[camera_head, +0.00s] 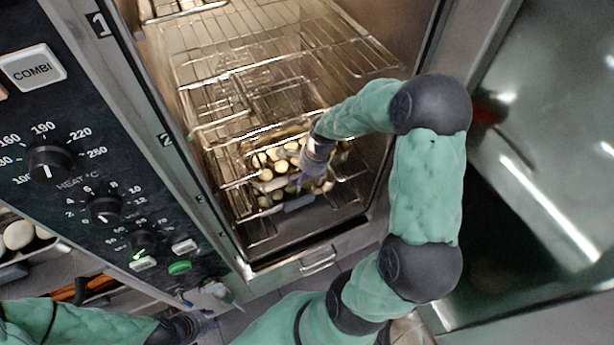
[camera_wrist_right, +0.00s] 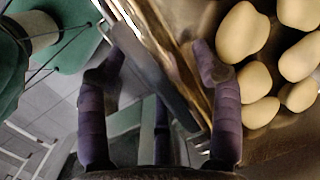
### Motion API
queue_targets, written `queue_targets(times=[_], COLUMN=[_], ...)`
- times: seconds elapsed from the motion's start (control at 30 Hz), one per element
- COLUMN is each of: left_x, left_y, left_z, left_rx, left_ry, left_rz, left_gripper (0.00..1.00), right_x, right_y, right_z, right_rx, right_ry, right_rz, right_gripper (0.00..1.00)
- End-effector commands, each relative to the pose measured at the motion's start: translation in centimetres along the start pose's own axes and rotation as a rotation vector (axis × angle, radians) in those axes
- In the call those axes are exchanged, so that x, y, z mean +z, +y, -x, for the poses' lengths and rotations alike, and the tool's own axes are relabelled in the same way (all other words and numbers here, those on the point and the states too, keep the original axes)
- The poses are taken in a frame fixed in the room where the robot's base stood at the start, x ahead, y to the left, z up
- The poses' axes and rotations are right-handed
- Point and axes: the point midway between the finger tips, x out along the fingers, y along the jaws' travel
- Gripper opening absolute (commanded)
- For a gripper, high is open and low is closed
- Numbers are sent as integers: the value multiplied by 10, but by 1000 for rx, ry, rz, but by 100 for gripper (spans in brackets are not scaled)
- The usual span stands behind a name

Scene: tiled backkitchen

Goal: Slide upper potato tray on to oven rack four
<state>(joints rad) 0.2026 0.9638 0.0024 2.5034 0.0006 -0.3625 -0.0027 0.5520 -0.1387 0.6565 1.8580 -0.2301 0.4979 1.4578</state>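A tray of potatoes (camera_head: 264,187) sits low inside the open oven, among the wire racks; I cannot tell which level bears it. My right arm reaches into the oven, and its gripper (camera_head: 308,180) is at the tray's near side. In the right wrist view, the right gripper's purple fingers (camera_wrist_right: 155,65) are spread apart, with a grey tray edge (camera_wrist_right: 165,85) between them. Potatoes (camera_wrist_right: 258,80) lie beside the right finger. My left gripper (camera_head: 195,325) is at the bottom left, low in front of the oven; its fingers are too unclear to read.
Wire racks (camera_head: 260,65) fill the oven's upper part. The control panel (camera_head: 75,130) with dials stands left of the opening. More pale potatoes (camera_head: 18,235) show at the left edge. A steel surface (camera_head: 545,150) stands at the right. Tiled floor lies below.

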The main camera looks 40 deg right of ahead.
Motion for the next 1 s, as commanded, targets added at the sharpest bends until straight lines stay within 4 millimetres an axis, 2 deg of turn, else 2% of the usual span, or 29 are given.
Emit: queue_targets(times=[0.23, 0.37, 0.8, 1.0], left_x=[0, 0, 0, 0], left_y=[0, 0, 0, 0], left_z=[0, 0, 0, 0], left_rx=[0, 0, 0, 0], left_ry=[0, 0, 0, 0], left_rz=[0, 0, 0, 0], left_gripper=[40, 40, 40, 40], right_x=[1, 0, 0, 0], right_y=[3, 2, -1, 0], right_z=[-1, 9, 91, 113], right_rx=[7, 4, -2, 0], right_ry=[-2, 0, 0, 0], right_rz=[0, 0, 0, 0], right_gripper=[66, 66, 66, 66])
